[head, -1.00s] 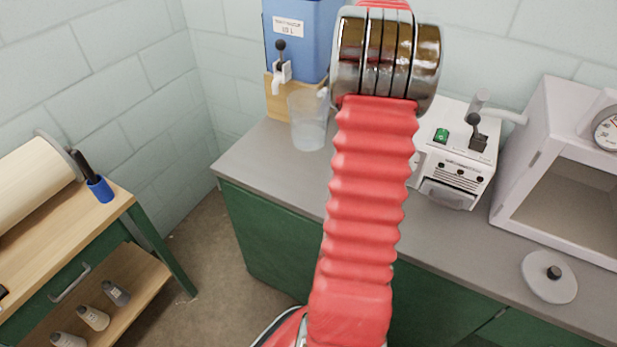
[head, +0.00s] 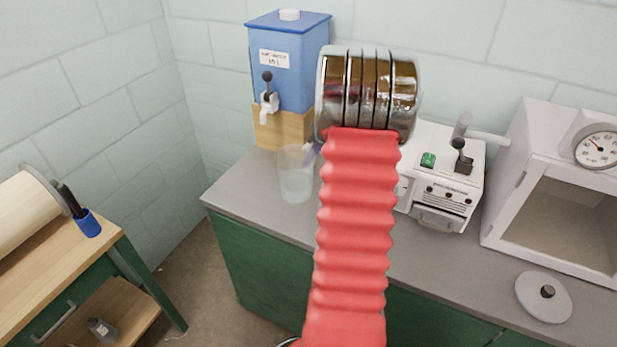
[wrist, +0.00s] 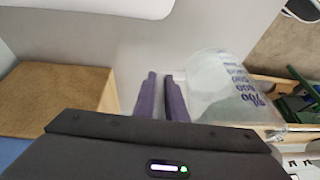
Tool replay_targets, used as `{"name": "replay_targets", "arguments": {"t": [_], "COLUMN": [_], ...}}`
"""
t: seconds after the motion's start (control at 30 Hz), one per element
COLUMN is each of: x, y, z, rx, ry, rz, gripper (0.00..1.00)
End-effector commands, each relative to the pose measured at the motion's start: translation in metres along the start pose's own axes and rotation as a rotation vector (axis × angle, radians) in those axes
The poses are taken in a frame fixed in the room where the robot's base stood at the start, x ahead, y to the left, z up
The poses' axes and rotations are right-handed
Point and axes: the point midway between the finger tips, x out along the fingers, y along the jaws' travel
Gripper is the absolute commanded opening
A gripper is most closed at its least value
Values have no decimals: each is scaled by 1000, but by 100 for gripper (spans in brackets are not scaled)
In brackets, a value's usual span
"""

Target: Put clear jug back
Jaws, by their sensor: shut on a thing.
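The clear jug (head: 296,178) is upright over the left part of the grey counter, in front of and slightly right of the dispenser tap. Its lower part looks slightly bluish; I cannot tell if it holds liquid. In the wrist view the jug (wrist: 228,88) shows blue measuring marks and lies just right of my fingers. My gripper (wrist: 162,88) has its purple fingers close together on the jug's near side, likely at its handle, which is not clearly visible. In the head view my arm hides most of the gripper. I cannot tell whether the jug's base touches the counter.
The blue dispenser (head: 290,65) stands on a wooden block (head: 283,130) behind the jug. A white machine (head: 440,180) with a lever, a white oven-like box (head: 560,195) and a round lid (head: 543,297) occupy the counter's right. The counter's left front (head: 240,195) is clear.

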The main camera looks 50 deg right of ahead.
Motion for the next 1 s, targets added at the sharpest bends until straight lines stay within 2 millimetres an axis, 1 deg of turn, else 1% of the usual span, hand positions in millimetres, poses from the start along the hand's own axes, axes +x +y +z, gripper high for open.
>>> {"name": "replay_targets", "arguments": {"t": [0.03,0.13,0.53,0.8,0.9,1.0], "x": [6,14,18,46,50,50], "y": [0,1,1,2,3,3], "z": [2,5,6,18,20,19], "rx": [1,0,-1,-1,-1,-2], "ry": [0,1,1,0,1,1], "rz": [0,0,0,-2,0,1], "gripper": [0,0,0,0,0,0]}}
